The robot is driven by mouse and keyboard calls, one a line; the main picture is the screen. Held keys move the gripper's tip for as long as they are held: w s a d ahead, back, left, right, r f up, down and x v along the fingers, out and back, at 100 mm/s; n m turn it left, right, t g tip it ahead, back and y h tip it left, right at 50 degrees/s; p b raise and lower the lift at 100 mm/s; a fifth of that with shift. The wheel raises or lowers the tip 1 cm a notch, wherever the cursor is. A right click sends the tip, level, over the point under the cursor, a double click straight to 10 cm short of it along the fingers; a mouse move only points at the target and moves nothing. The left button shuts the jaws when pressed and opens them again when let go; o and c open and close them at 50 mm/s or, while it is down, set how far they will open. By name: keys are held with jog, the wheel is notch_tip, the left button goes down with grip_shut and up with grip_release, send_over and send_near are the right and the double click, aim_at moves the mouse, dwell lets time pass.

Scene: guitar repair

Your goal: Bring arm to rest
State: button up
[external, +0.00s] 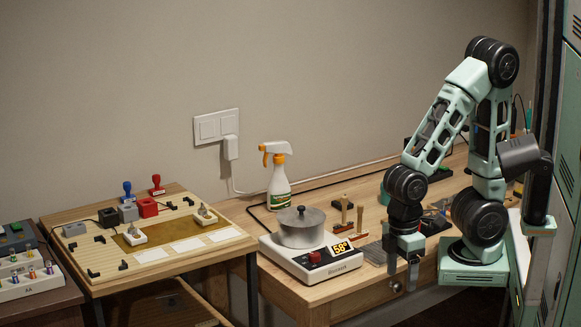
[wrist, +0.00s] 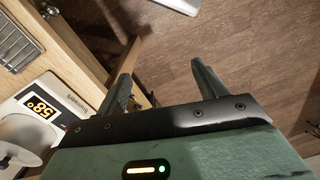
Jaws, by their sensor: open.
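My gripper (external: 402,274) hangs pointing down at the front edge of the wooden workbench (external: 285,291), just right of the hot plate. It is open, with nothing between its fingers. In the wrist view my gripper (wrist: 165,82) shows two fingers spread apart over the bench edge and the wooden floor (wrist: 235,45). My arm is bent, with its elbow raised high above the bench.
A hot plate (external: 318,265) reading 58° carries a metal pot (external: 301,229). A spray bottle (external: 278,180) stands behind it. Small wooden-handled tools (external: 345,212) stand near my arm. A side table (external: 150,255) at left holds a board with stamps. Air above the bench is clear.

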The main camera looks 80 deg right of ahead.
notch_tip(320, 180, up, 15)
jog(key=s+n+p, duration=0.1)
jog(key=p, duration=1.4)
jog(key=shift+a+r, duration=0.15)
jog(key=shift+a, duration=0.2)
